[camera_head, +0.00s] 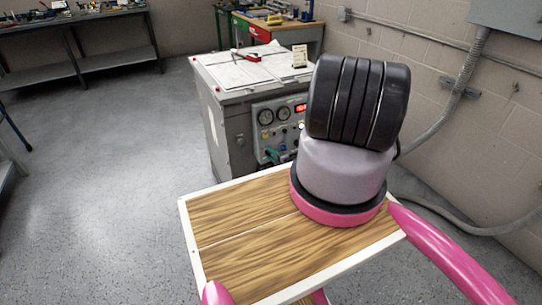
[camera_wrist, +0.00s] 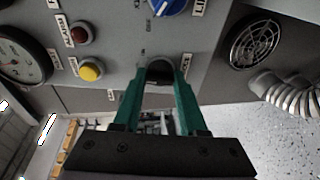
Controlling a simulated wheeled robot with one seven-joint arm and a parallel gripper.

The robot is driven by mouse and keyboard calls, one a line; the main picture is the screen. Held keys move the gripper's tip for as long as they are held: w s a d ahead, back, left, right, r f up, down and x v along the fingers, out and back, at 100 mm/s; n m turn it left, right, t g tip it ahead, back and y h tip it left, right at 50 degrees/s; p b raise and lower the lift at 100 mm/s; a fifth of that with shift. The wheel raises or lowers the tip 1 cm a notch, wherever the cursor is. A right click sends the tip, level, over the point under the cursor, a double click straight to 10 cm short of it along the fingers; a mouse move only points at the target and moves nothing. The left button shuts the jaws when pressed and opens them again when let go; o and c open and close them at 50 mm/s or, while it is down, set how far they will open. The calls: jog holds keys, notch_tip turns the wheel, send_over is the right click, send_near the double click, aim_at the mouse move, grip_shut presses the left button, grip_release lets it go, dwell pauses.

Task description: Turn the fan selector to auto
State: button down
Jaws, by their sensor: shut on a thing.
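The grey transformer cabinet (camera_head: 228,130) stands ahead, its control panel facing me and partly hidden by a dark ribbed part on a grey cylinder. In the wrist view my gripper (camera_wrist: 160,84) has its teal fingers on both sides of a black knob (camera_wrist: 160,72) and is shut on it. The knob is still on the panel. A label beside it is partly covered, so I cannot confirm it is the fan selector. A blue knob (camera_wrist: 168,5) sits just above it. In the head view my gripper (camera_head: 272,156) is small at the panel's lower part.
Beside the knob are a yellow button (camera_wrist: 90,71), a red button (camera_wrist: 82,33) and a gauge (camera_wrist: 20,58). A round vent grille (camera_wrist: 257,42) and a ribbed conduit (camera_wrist: 290,92) are at the right. Papers and a red tool (camera_head: 246,55) lie on the cabinet top. Floor at left is clear.

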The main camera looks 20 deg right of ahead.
jog(key=shift+c, duration=2.3)
grip_release()
jog(key=v, duration=1)
jog(key=shift+s, duration=0.4)
jog(key=shift+d, duration=0.15)
